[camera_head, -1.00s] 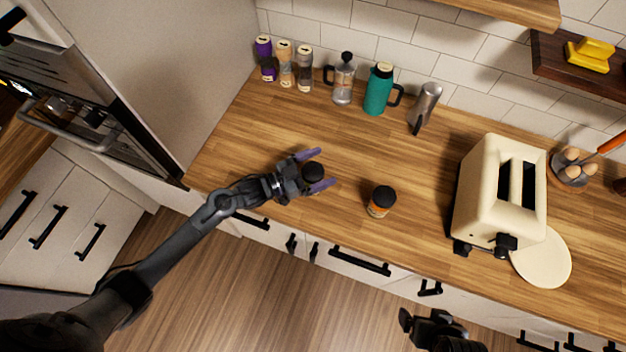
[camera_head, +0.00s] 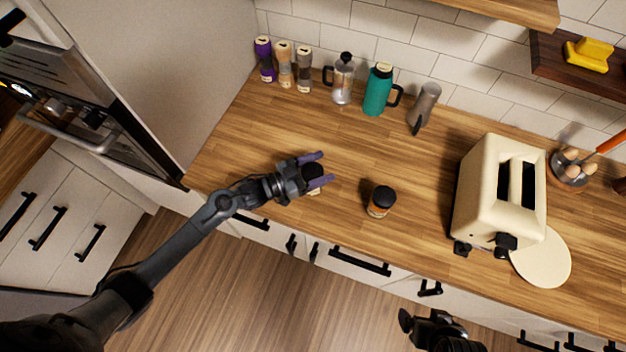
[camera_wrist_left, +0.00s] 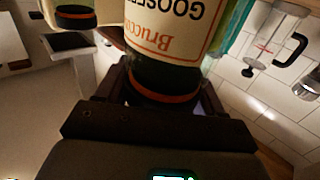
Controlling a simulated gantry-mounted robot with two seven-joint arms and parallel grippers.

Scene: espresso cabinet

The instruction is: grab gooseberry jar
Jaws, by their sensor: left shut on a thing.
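The gooseberry jar (camera_head: 313,172) has a dark lid and stands at the front left of the wooden counter. Its pale label with "GOOSE" lettering fills the top middle of the left wrist view (camera_wrist_left: 172,30), upside down. My left gripper (camera_head: 322,168) has its purple-tipped fingers on both sides of the jar and is shut on it. The fingers hide part of the jar. My right gripper (camera_head: 437,328) hangs at the bottom edge, away from the jar; its jaws are unclear.
A second dark-lidded jar (camera_head: 381,201) stands to the right. A cream toaster (camera_head: 480,195) and a round board (camera_head: 542,257) are further right.

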